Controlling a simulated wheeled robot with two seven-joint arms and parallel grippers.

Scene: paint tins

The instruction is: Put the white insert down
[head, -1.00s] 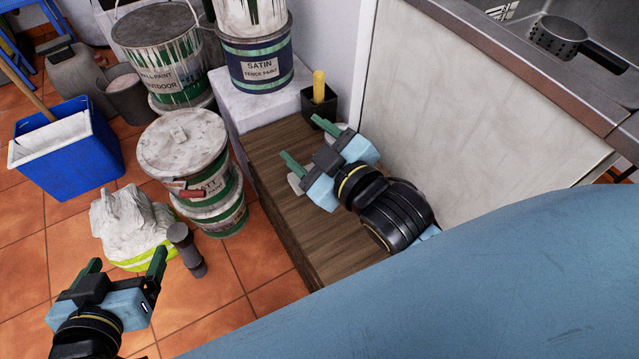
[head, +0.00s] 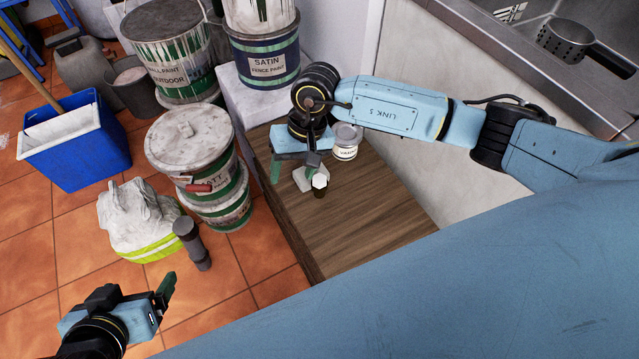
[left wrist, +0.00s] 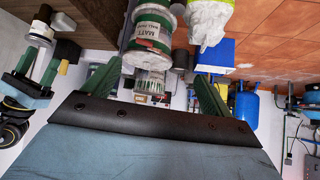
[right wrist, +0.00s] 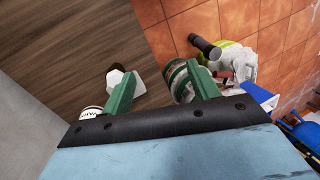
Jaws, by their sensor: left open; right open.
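On the wooden platform (head: 370,218), a flat pale piece (head: 304,179) lies beside a small white-topped, dark-bodied object (head: 319,182). I cannot tell for certain which of these is the white insert. My right gripper (head: 294,170) is open above the platform, fingers pointing down near both pieces, with nothing visibly held. My left gripper (head: 166,288) is open and empty over the tiled floor, low at the left.
A small white tin (head: 345,143) stands on the platform beside my right gripper. Stacked matt paint tins (head: 190,140) stand left of the platform, with a white bag (head: 135,213), a grey cylinder (head: 192,243) and a blue bucket (head: 75,150) nearby. The platform's front is clear.

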